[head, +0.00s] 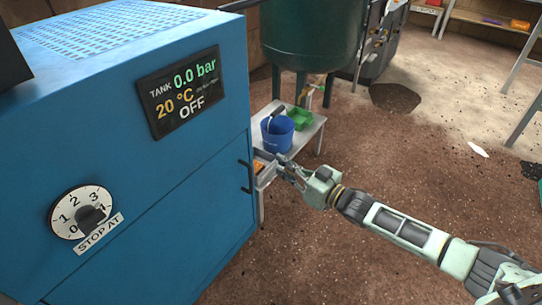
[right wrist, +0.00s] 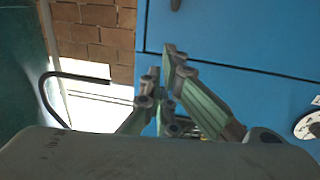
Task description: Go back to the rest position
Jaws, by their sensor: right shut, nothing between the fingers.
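My right gripper (head: 284,171) is stretched out in front of the blue machine, beside its right edge and near a black door handle (head: 246,177). In the right wrist view its fingers (right wrist: 163,85) are together with nothing between them, and the blue cabinet front (right wrist: 230,35) is behind them. I cannot tell from these views whether the fingertips touch anything. My left gripper does not show.
The blue machine (head: 110,150) fills the left, with a display (head: 180,90) and a dial (head: 83,212). A small table (head: 308,135) holds a blue bucket (head: 277,133) and a green tray (head: 300,117). A dark green tank (head: 310,35) stands behind. Brown floor (head: 420,170) is open at right.

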